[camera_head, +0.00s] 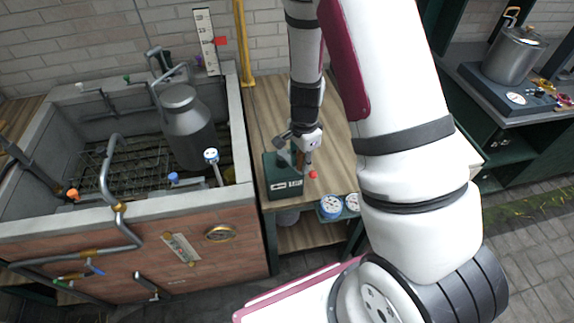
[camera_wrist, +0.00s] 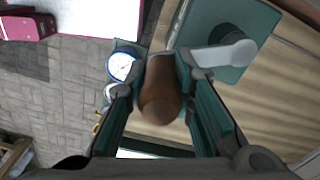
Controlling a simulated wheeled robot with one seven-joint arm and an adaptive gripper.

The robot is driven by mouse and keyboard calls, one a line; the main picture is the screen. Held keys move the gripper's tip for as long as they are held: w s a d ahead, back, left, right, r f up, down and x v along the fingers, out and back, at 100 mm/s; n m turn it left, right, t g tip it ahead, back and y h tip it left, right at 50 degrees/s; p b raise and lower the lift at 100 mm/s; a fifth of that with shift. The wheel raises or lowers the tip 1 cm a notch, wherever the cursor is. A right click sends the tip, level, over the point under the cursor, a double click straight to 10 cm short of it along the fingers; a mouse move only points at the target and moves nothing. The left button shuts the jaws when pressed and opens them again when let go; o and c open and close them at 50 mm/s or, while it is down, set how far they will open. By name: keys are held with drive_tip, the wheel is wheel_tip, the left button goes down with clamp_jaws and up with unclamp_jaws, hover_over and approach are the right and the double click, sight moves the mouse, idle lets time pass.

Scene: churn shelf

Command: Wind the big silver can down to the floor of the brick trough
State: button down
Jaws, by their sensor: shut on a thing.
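The big silver can (camera_head: 187,135) is upright inside the brick trough (camera_head: 140,245), toward its right back corner. Its base is near the dark grid, and I cannot tell whether they touch. A green winch box (camera_head: 283,187) stands on the wooden bench right of the trough; its green body also shows in the wrist view (camera_wrist: 245,65). My gripper (camera_head: 300,163) is at this box. In the wrist view my gripper (camera_wrist: 165,105) is shut on a brown wooden crank handle (camera_wrist: 160,92), which sits between the two fingers. The head view largely hides the handle.
A white scale with a red marker (camera_head: 221,41) stands behind the trough, beside a yellow post (camera_head: 243,45). Pipes run over the trough's front. Round dials (camera_head: 331,206) sit at the bench's front edge. A silver pot (camera_head: 514,55) stands on a far-right counter.

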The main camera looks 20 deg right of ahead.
drive_tip(key=w+d+b, duration=0.5)
drive_tip(key=w+b, duration=0.1)
drive_tip(key=w, duration=0.6)
drive_tip(key=w+a, duration=0.1)
drive_tip(key=a, duration=0.3)
drive_tip(key=w+a, duration=0.1)
drive_tip(key=a, duration=0.3)
drive_tip(key=w+a, duration=0.1)
drive_tip(key=a, duration=0.2)
drive_tip(key=shift+a+f, duration=0.1)
drive_tip(key=shift+a, duration=0.3)
drive_tip(key=s+a+p, duration=0.1)
drive_tip(key=s+p, duration=0.1)
drive_tip(key=s, duration=0.1)
drive_tip(key=s+p, duration=0.2)
drive_tip(key=s, duration=0.2)
drive_tip(key=s+a+p, duration=0.1)
drive_tip(key=s+p, duration=0.1)
drive_tip(key=s, duration=0.2)
drive_tip(key=shift+s+a, duration=0.25)
drive_tip(key=shift+a, duration=0.1)
